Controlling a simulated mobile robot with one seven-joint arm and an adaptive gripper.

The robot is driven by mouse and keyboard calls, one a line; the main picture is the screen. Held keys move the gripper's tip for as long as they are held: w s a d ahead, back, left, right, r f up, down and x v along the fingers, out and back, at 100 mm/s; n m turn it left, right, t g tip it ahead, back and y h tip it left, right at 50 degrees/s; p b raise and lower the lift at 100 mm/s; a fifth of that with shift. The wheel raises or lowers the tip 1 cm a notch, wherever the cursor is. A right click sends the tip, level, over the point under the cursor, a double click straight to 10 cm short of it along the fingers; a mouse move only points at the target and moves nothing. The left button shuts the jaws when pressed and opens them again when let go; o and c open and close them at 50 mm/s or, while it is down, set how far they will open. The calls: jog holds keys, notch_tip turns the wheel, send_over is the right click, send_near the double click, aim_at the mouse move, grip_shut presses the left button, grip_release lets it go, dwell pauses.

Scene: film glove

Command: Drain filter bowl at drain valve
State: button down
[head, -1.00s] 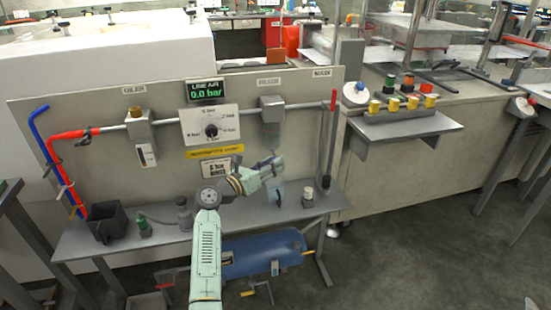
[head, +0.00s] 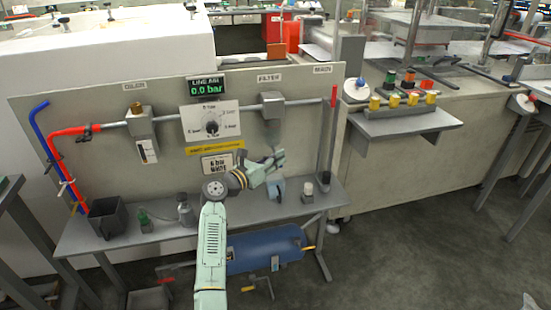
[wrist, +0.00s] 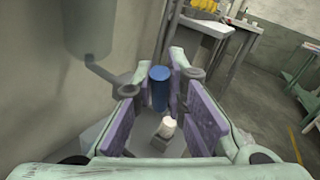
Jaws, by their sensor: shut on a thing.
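The filter unit (head: 273,99) is on the wall panel under the FILTER label, with its grey bowl (head: 273,131) hanging below. In the wrist view the bowl (wrist: 86,28) is at upper left, and a thin grey spout leaves its bottom toward my left finger. My gripper (head: 279,160) is just below the bowl. In the wrist view my purple-padded jaws (wrist: 160,82) are on either side of a small blue cylinder (wrist: 159,90) and appear shut on it. Whether it joins the spout is hidden by my left finger. The gauge display (head: 206,87) reads 0.0 bar.
Below my gripper, a blue-grey item (head: 278,189) and a white-capped item (head: 307,190) stand on the bench shelf (head: 165,236). A dark bin (head: 106,217) and small bottles stand left. A blue tank (head: 265,250) lies underneath. Open floor is at right.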

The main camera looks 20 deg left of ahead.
jog(key=shift+f, duration=0.1)
dwell(0.3)
jog(key=f+b, duration=0.1)
jog(key=b, duration=0.3)
jog(key=shift+s+a+n+t, duration=0.1)
jog(key=shift+a+n+t, duration=0.05)
jog(key=shift+n+t, duration=0.2)
jog(key=f+n+t+y+b, duration=0.1)
jog(key=n+t+b, duration=0.2)
jog(key=b, duration=0.6)
jog(key=a+f+n+t+y+b, duration=0.1)
jog(key=n+t+b, duration=0.3)
jog(key=b, duration=0.5)
jog(key=s+f+n+t+y+b, duration=0.1)
jog(key=n+t+y+b, duration=0.2)
jog(key=b, duration=0.7)
jog(key=shift+s+a+n+t, duration=0.1)
jog(key=shift+a+n+t, duration=0.25)
jog(key=shift+n, duration=0.7)
jog(key=shift+y, duration=0.3)
jog(key=shift+a+r+n+y+b, duration=0.1)
jog(key=shift+n+y+b, duration=0.2)
jog(key=shift+n, duration=0.1)
